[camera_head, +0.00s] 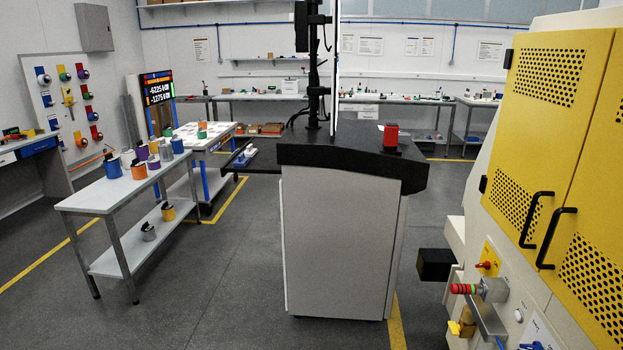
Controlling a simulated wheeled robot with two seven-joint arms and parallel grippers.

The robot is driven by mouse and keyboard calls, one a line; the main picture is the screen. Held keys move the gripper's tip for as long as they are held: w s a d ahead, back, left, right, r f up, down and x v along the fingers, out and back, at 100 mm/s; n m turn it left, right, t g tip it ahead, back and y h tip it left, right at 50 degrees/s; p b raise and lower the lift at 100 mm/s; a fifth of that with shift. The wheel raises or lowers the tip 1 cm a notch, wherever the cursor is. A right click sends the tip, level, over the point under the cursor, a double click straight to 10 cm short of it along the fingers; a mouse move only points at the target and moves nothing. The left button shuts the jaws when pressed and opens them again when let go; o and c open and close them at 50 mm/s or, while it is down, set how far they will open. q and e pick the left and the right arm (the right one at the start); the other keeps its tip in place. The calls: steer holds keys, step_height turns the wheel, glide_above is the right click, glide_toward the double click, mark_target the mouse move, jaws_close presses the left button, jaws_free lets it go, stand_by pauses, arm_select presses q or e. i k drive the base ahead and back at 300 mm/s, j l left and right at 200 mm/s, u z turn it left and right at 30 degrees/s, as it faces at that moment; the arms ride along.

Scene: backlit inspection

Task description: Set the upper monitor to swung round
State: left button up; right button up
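A black monitor pole (313,75) stands on the dark top of a grey console (340,240) in the middle of the view. A thin, bright upright panel edge (337,60) rises just right of the pole, seen almost edge-on and cut off by the top of the picture. A dark bracket or panel (301,27) is on the pole's upper left. I cannot tell for sure which part is the upper monitor, and its screen face is not readable from here. Neither of my grippers is in view.
A yellow-doored machine (548,120) with black handles fills the right side. A black block (436,264) juts from its left. A steel table (105,195) with several coloured canisters stands at left. A red block (390,137) sits on the console top. Floor between table and console is clear.

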mark_target(334, 19)
steer(key=i+j+z, duration=0.25)
steer(key=i, duration=0.3)
steer(key=i+j+z, duration=0.25)
steer(key=i, duration=0.3)
steer(key=i+j+z, duration=0.3)
steer(key=i, duration=0.25)
steer(key=i+j+z, duration=0.3)
steer(key=j+z, duration=0.2)
steer(key=j, duration=1.1)
steer(key=j+z, duration=0.45)
steer(key=j, duration=1.15)
steer(key=i+j+z, duration=0.1)
steer(key=j+z, duration=0.35)
steer(key=j, duration=1)
steer(key=k+j+z, duration=0.1)
steer(key=j+z, duration=0.35)
steer(key=j, duration=0.95)
steer(key=i+j+z, duration=0.15)
steer(key=j+z, duration=0.2)
steer(key=j, duration=0.9)
steer(key=j+z, duration=0.35)
steer(key=j, duration=0.9)
steer(key=k+j+z, duration=0.1)
steer(key=j+z, duration=0.35)
steer(key=j, duration=1)
